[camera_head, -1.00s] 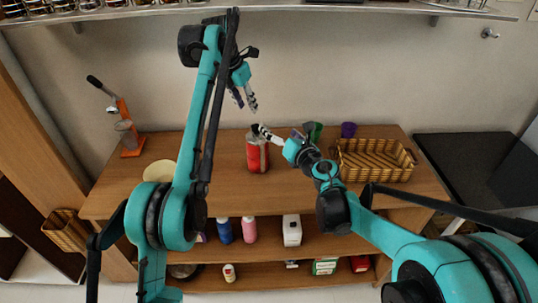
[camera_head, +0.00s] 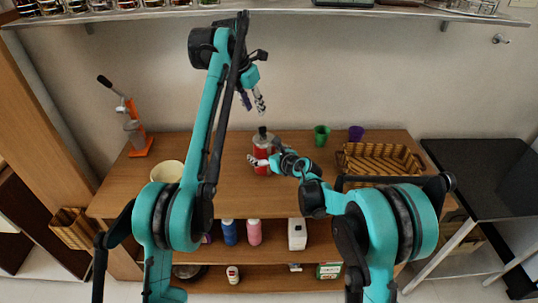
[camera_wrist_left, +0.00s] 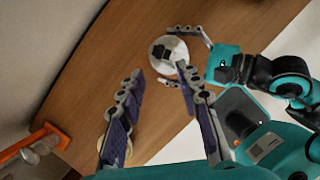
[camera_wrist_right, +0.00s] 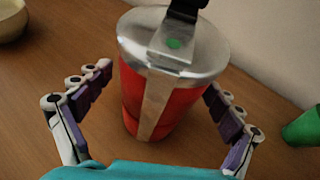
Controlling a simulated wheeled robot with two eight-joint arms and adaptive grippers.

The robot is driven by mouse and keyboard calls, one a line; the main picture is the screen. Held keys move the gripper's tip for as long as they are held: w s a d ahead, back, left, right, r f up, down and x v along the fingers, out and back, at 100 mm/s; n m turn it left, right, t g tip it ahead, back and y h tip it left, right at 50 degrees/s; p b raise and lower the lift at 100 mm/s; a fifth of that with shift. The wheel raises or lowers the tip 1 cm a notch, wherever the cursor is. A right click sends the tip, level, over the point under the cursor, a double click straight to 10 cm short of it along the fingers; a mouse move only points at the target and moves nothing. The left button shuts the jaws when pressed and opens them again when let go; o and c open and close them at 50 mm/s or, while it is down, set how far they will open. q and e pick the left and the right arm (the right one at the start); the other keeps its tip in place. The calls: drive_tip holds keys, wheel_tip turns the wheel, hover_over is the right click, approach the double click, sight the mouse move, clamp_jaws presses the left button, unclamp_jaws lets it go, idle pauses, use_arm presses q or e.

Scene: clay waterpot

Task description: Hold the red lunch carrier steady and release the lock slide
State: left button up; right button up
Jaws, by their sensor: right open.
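The red lunch carrier (camera_head: 262,153) stands upright on the wooden table. It has a silver lid (camera_wrist_right: 198,47) and a black part on top. A metal plate with a green dot (camera_wrist_right: 173,43) lies on the lid, above a pale strip down the red side; which part is the lock slide I cannot tell. My right gripper (camera_wrist_right: 158,77) is open, its fingers on either side of the carrier with gaps visible. The left wrist view shows these fingers around the lid (camera_wrist_left: 168,48). My left gripper (camera_head: 258,98) is open and empty, above and behind the carrier.
A green cup (camera_head: 321,135), a purple cup (camera_head: 356,133) and a wicker basket (camera_head: 385,160) stand right of the carrier. A cream bowl (camera_head: 167,172) and an orange juicer (camera_head: 136,135) are at left. Bottles stand on the shelf below.

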drive_tip(key=shift+w, duration=0.1)
use_arm(q)
drive_tip(key=shift+c, duration=0.2)
use_arm(e)
drive_tip(key=c, duration=1.8)
use_arm(q)
drive_tip(key=c, duration=0.5)
drive_tip(key=shift+w+d+f, duration=0.1)
drive_tip(key=shift+w+f, duration=0.15)
drive_tip(key=shift+f, duration=0.1)
clamp_jaws()
drive_tip(key=w+d+f+m+h, duration=0.2)
drive_tip(key=w+f+m+h, duration=0.4)
drive_tip(key=w+f+m, duration=0.3)
drive_tip(key=s+a+f+m+h, duration=0.1)
drive_tip(key=s+a+m+h, duration=0.1)
drive_tip(key=a+m+h, duration=0.7)
drive_tip(key=a+m, duration=0.5)
drive_tip(key=m, duration=0.4)
drive_tip(key=shift+a+f+g, duration=0.2)
drive_tip(key=shift+f+g, duration=0.05)
drive_tip(key=shift+g, duration=0.05)
drive_tip(key=shift+s, duration=0.1)
